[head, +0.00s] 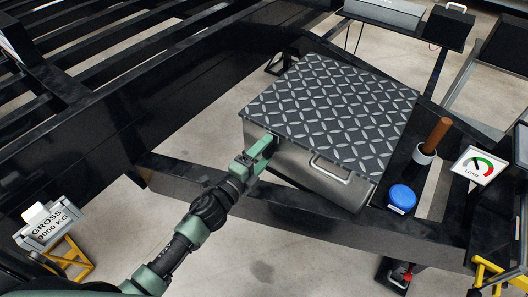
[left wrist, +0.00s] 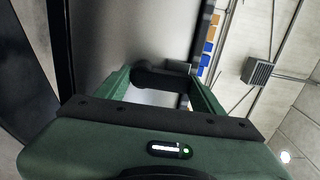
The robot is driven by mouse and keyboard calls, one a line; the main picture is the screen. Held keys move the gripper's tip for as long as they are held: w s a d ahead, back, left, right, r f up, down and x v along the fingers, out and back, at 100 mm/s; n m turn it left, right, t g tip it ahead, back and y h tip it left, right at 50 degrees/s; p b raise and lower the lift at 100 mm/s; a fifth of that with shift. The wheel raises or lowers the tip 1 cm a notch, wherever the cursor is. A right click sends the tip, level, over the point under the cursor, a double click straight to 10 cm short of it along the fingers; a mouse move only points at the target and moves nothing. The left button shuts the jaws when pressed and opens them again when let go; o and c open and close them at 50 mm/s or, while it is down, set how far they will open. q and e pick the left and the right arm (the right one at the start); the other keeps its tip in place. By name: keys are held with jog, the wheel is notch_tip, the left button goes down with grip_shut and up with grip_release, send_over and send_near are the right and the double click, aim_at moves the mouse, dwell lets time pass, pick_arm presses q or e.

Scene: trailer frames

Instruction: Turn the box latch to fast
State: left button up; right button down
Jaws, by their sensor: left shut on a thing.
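A metal box (head: 293,169) with a dark diamond-plate lid (head: 335,105) sits on the black trailer frame, lid down. A silver handle (head: 329,172) is on its front face. My left gripper (head: 264,147) is at the left end of that front face, just under the lid edge. In the left wrist view, the green fingers of my left gripper (left wrist: 160,85) are shut on a dark latch (left wrist: 158,77) against the metal face. The latch is mostly hidden by the gripper in the head view, and I cannot tell its angle surely. My right gripper is not in view.
Right of the box are a blue round cap (head: 402,195), a brown rod in a white cup (head: 436,136) and a load gauge sign (head: 477,166). A gross-weight sign (head: 46,229) stands lower left. Black frame beams (head: 330,218) run below the box.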

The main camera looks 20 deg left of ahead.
pick_arm(q)
jog(key=shift+w+a+r, duration=0.1)
jog(key=shift+w+r, duration=0.05)
jog(key=shift+r, duration=0.25)
jog(key=o, duration=1.3)
jog(key=shift+f, duration=0.1)
jog(key=shift+f, duration=0.15)
jog(key=shift+s, duration=0.45)
jog(key=b+v, duration=0.1)
jog(key=v, duration=0.6)
jog(key=shift+a, duration=0.1)
